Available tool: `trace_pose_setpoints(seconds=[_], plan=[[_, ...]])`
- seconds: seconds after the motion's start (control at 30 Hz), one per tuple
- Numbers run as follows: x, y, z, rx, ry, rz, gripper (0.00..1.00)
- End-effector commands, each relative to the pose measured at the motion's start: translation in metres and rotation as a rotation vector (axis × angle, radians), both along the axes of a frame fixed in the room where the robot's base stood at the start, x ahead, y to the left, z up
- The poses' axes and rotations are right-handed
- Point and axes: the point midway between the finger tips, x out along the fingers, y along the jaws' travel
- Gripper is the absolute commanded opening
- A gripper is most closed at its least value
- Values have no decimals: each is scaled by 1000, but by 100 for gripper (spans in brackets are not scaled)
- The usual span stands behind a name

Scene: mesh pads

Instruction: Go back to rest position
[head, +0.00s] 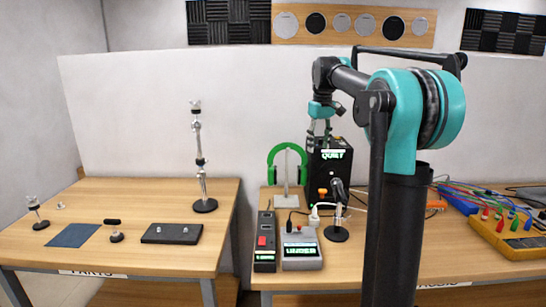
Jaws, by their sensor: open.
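My gripper (320,130) hangs from the teal and black arm (420,115) near the middle of the head view. It points down in front of the black box with the lit QUIET sign (333,155). Its fingers are small and dark against the box, and they look open with nothing between them. The arm is folded, with its large teal joint at the right and its wrist reaching left. I cannot tell how far the fingers are from the box.
The right table (420,270) bears green headphones on a stand (288,170), a small microphone (338,210), a grey device (301,248), a black device (265,240) and a yellow unit with cables (500,235). The left table (150,195) bears a tall metal stand (202,160) and a blue mat (73,235).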

Motion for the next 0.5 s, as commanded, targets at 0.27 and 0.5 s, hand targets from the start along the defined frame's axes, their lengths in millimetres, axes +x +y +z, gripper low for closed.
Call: trace_pose_setpoints(seconds=[0.27,0.5], plan=[[-91,-14,-117,27,-96,-172,48],[-205,-22,-231,65,-182,-328,48]])
